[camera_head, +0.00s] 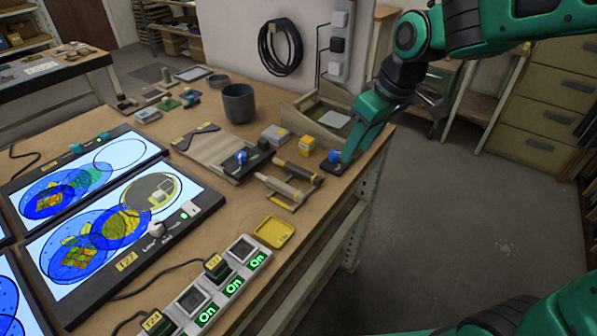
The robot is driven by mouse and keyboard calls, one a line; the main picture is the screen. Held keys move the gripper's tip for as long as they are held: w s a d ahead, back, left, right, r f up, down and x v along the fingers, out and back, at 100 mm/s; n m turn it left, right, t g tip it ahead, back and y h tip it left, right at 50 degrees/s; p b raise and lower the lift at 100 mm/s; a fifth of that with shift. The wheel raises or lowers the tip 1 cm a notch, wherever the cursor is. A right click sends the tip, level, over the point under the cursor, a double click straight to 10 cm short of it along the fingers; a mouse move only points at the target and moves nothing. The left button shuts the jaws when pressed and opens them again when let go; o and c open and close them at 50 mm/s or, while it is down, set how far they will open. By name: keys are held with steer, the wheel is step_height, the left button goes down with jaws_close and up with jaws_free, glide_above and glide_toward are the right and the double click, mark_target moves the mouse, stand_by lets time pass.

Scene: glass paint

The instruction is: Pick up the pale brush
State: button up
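A pale, long-handled tool (280,187), which looks like the pale brush, lies on the wooden table near its right edge. A darker tool (298,171) of similar shape lies just behind it. My gripper (336,164) is low over the table's right edge, to the right of both tools and apart from the pale one. A blue knob-like thing (333,156) shows right at its fingertips; I cannot tell whether the gripper touches it. The fingers are too small and covered to tell whether they are open or shut.
A yellow tray (274,232) lies in front of the pale tool, and a switch strip (222,283) with lit "On" signs is nearer. Lit glass panels (120,225) fill the left. A yellow box (307,145), a dark cup (239,103) and another blue-knobbed thing (241,158) stand behind.

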steer(key=w+a+n+y, duration=0.1)
steer(key=a+n, duration=0.2)
steer(key=a, duration=0.6)
glide_above(301, 169)
steer(key=s+d, duration=0.2)
steer(key=f, duration=0.4)
steer(key=shift+s+f, duration=0.15)
steer(key=shift+s, duration=0.05)
steer(key=x, duration=0.4)
steer(key=shift+w+a+f, duration=0.15)
steer(key=shift+w+f, duration=0.15)
steer(key=shift+w, duration=0.15)
steer(key=shift+w+a+f, duration=0.15)
steer(key=shift+a+f, duration=0.05)
steer(key=shift+f, duration=0.25)
steer(key=shift+f, duration=0.2)
jaws_close()
